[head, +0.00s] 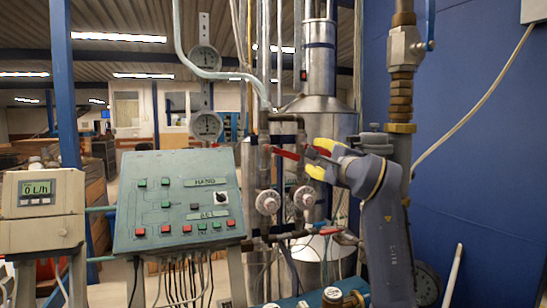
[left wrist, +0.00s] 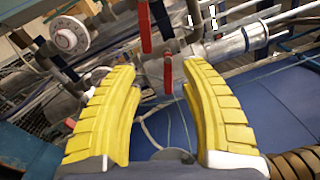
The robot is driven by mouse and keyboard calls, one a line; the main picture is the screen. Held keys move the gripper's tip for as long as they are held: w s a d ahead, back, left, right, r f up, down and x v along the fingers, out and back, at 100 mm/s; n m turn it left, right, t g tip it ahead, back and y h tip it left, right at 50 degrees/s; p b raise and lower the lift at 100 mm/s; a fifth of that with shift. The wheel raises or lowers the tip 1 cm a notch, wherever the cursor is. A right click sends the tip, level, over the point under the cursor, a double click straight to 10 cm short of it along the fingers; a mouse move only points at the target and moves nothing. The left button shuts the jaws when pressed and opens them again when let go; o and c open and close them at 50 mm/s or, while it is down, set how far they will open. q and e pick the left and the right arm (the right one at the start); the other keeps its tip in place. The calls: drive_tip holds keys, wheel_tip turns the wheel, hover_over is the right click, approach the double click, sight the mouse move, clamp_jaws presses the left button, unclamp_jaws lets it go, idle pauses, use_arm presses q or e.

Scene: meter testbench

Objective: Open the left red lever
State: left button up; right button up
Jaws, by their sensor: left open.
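The left red lever (head: 286,153) sticks out from the piping in the middle of the head view, just left of my gripper. It also shows at the top of the left wrist view (left wrist: 145,25). A second red lever (head: 321,151) is by my fingertips; in the left wrist view (left wrist: 167,76) it hangs between them, with space on both sides. My left gripper (head: 318,158) has yellow fingers, open and empty, pointing left toward the levers; its fingers also frame the left wrist view (left wrist: 156,68). My right gripper is not seen.
Two round white dials (head: 268,202) (head: 305,198) sit below the levers. A green control panel (head: 178,200) stands at the left. A thick pipe with brass fittings (head: 402,90) rises right beside my gripper. Another red handle (head: 330,231) is lower down.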

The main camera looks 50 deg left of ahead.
sight(291, 155)
use_arm(q)
drive_tip(key=shift+g, duration=0.4)
drive_tip(key=f+x, duration=0.1)
drive_tip(key=x, duration=1.1)
drive_tip(key=f+x, duration=0.1)
drive_tip(key=x, duration=0.5)
drive_tip(key=shift+a+f, duration=0.3)
clamp_jaws()
